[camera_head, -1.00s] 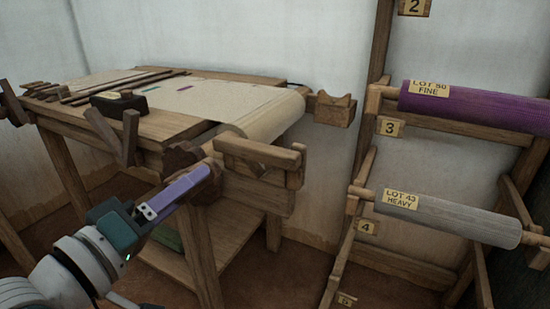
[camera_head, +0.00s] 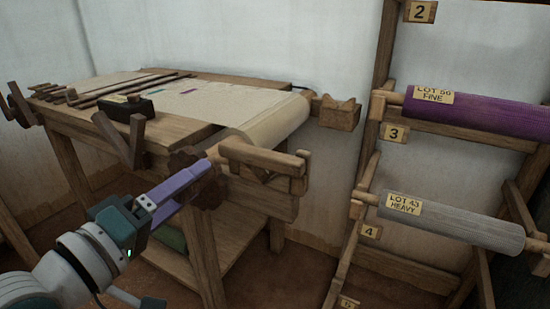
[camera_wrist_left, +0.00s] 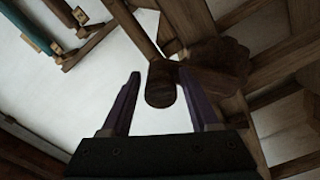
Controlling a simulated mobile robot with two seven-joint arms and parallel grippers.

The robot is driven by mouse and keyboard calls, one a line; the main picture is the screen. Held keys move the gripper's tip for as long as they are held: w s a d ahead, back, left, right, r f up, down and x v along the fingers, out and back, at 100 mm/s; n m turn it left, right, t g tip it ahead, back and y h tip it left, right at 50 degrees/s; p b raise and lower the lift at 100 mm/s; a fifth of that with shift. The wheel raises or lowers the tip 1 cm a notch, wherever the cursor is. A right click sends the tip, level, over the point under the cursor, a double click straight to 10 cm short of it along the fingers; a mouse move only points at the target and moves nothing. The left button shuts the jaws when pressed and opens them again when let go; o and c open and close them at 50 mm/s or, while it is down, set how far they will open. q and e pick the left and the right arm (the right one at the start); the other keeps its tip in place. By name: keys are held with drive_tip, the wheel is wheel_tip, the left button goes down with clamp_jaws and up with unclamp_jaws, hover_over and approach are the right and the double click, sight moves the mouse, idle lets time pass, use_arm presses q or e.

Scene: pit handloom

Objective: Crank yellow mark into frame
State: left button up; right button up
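The wooden loom (camera_head: 180,130) stands at the left with pale cloth (camera_head: 215,100) stretched over it and wound on a front roller. A green mark (camera_head: 142,87) and a purple mark (camera_head: 189,91) show on the cloth; I cannot make out a yellow one. A dark wooden crank (camera_head: 207,192) is at the roller's near end. My left gripper (camera_head: 212,166) is at it. In the left wrist view, its purple fingers (camera_wrist_left: 160,88) are apart, with the end of a dark round handle (camera_wrist_left: 160,78) between them; contact is not visible. My right gripper is out of view.
A rack at the right holds a purple roll labelled LOT 50 FINE (camera_head: 475,112) and a grey roll labelled LOT 43 HEAVY (camera_head: 455,222). A black block (camera_head: 126,108) sits on the loom's top. A wooden bracket (camera_head: 338,113) juts out beyond the cloth roller.

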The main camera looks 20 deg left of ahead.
use_arm(q)
drive_tip(key=shift+o, duration=0.6)
drive_tip(key=s+p, duration=0.1)
drive_tip(key=s, duration=0.9)
drive_tip(key=shift+a, duration=0.35)
